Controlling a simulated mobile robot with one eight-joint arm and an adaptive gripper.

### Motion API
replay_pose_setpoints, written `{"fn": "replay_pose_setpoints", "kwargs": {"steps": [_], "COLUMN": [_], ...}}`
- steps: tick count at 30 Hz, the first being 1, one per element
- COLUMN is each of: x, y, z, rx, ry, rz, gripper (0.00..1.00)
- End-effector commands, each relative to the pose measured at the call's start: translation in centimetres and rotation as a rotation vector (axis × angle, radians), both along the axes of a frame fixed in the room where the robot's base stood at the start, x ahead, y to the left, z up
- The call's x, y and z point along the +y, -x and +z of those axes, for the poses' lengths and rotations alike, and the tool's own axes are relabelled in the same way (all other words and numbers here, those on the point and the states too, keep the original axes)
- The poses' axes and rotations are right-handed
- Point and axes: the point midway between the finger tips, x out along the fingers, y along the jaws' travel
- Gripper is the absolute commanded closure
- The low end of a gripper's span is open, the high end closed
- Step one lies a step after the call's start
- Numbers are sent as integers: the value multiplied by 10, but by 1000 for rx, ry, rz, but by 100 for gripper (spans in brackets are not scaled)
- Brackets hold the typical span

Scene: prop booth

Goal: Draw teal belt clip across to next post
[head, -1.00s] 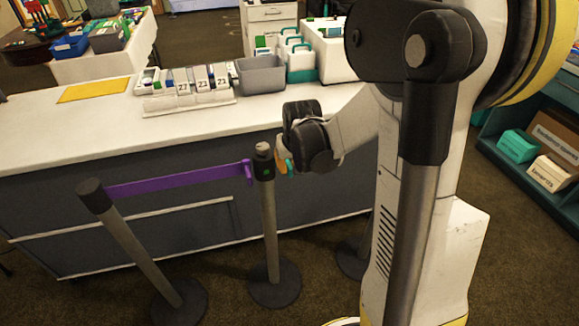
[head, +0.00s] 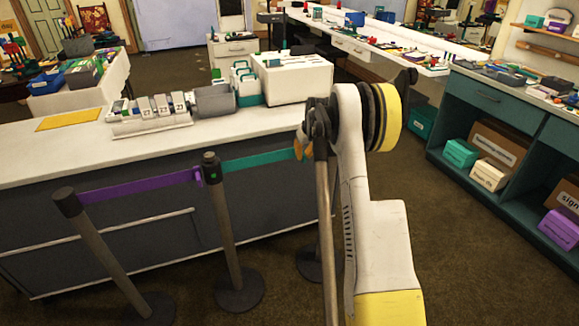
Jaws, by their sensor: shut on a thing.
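The teal belt (head: 258,161) is stretched out to the right from the head of the middle post (head: 222,215). Its free end is at my gripper (head: 300,149), whose orange fingertips show beside my arm. My gripper is shut on the teal belt clip, and the clip itself is mostly hidden by the fingers. A further post stands at the right behind my arm. Its dark base (head: 308,266) shows, but its head is hidden, so I cannot tell the gap between clip and post.
A purple belt (head: 130,190) joins the tilted left post (head: 100,246) to the middle post. The long white-topped counter (head: 60,160) runs close behind the posts. A teal shelf unit (head: 470,185) with boxes stands at right. Brown carpet is open between it and my arm.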

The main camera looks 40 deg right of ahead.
Motion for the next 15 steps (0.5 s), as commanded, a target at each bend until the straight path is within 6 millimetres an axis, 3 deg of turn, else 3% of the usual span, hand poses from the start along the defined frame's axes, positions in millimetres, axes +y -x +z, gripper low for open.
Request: {"fn": "replay_pose_setpoints", "kwargs": {"steps": [1,6,15], "x": [-17,-57,-91], "y": [5,14,23], "z": [1,0,-1], "rx": [8,10,7], "ry": [-1,-2,-2], "rz": [-6,-6,-2], "gripper": [100,100,100]}}
